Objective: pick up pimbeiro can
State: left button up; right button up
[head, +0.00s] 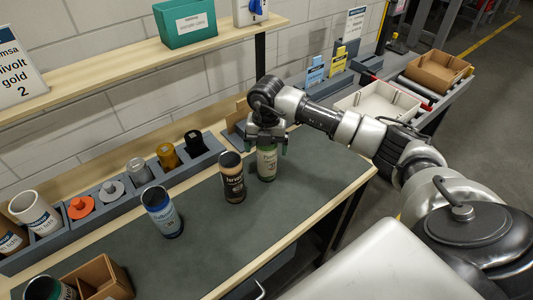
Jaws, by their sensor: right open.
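Three printed cans stand upright on the dark green mat (205,245). A green can (266,166) with a pale label stands at the right end, under my right gripper (267,147). The gripper points down and is open, with its fingers beside the top of this can; whether they touch it I cannot tell. A black and brown can (233,185) stands just left of it, and a blue can (164,216) farther left. The labels are too small to read surely, so I cannot confirm which is the pimbeiro can. My left gripper is out of view.
A grey rack (125,208) with several pots and knobs runs along the back of the bench. A wooden box (103,276) and a dark can (48,288) are at the lower left. Trays (378,104) stand at the upper right. The mat's front middle is clear.

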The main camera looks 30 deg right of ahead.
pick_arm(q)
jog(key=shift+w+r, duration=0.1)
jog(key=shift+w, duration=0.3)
pick_arm(e)
jog(key=shift+s+f, duration=0.1)
jog(key=shift+f, duration=0.2)
jog(key=shift+c, duration=0.5)
jog(key=c, duration=0.9)
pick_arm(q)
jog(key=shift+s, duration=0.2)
